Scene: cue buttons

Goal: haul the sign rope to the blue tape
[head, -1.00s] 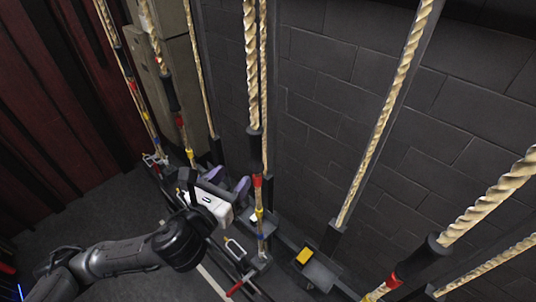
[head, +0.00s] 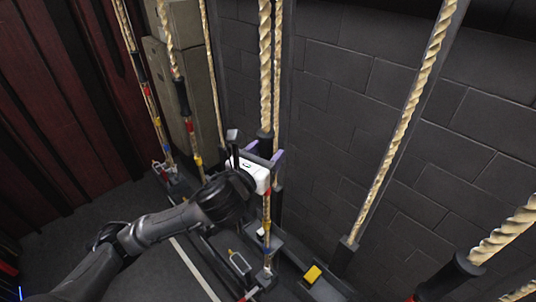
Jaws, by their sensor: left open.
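My left gripper (head: 264,153) has a white body and purple finger pads. It is open at the middle rope (head: 265,75), level with the black sleeve on that rope. The pads appear on either side of the sleeve, but I cannot tell whether the rope is fully between them. Below the gripper, a taped part of the rope (head: 267,208) runs down to the floor rail; the gripper hides its upper part. No label shows which rope is the sign rope. My right gripper is not in view.
More ropes hang at the left (head: 139,80), at the right (head: 408,115) and at the far right (head: 505,235). A dark block wall (head: 340,90) stands close behind. Red curtains (head: 60,100) hang at the left.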

